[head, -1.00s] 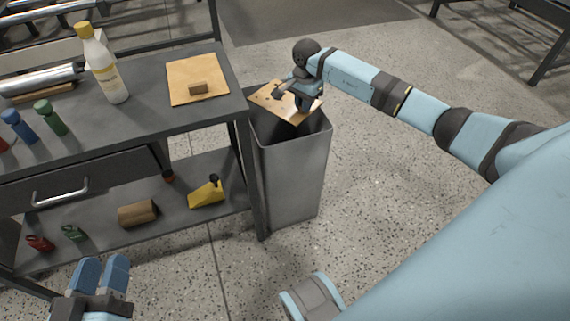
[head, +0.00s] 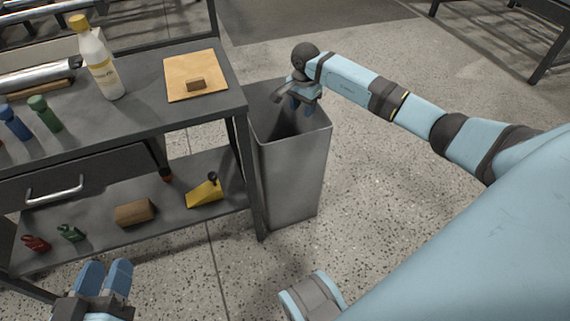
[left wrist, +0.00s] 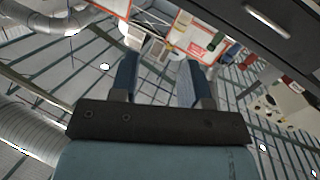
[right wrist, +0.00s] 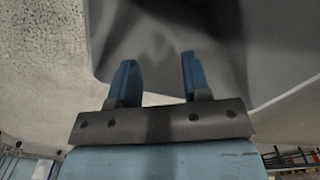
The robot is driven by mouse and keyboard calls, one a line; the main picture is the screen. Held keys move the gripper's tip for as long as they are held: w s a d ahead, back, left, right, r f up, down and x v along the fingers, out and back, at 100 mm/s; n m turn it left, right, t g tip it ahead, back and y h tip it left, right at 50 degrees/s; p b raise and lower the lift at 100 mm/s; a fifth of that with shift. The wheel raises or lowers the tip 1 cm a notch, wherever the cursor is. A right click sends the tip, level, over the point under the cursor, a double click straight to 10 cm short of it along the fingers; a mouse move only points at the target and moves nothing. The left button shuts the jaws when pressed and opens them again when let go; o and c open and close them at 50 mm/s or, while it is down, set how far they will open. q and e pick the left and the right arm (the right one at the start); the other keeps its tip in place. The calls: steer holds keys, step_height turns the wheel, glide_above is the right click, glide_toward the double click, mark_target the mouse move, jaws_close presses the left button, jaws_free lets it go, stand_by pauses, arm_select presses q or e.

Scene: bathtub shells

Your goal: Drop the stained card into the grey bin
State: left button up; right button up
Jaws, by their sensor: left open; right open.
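The grey bin (head: 290,178) stands on the floor against the right end of the workbench, with its mouth open upward. My right gripper (head: 293,100) is open and empty over the bin's mouth, near its far side. In the right wrist view the open fingers (right wrist: 157,62) point at plain grey bin walls (right wrist: 215,35). The stained card is not visible in any current view; the bin's floor is hidden in the head view. My left gripper (head: 104,266) is open and empty at the lower left, in front of the bench.
The lower shelf holds a yellow wedge (head: 203,193) and a brown block (head: 134,212). Floor right of the bin is clear.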

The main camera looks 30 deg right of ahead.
arm_select(q)
step_height(320, 180, up, 7)
steer(key=t+p, duration=0.3)
steer(key=p, duration=0.1)
steer(key=shift+a+n, duration=0.3)
arm_select(e)
step_height(320, 180, up, 14)
arm_select(q)
steer(key=shift+f, duration=0.15)
arm_select(e)
steer(key=shift+f, duration=0.1)
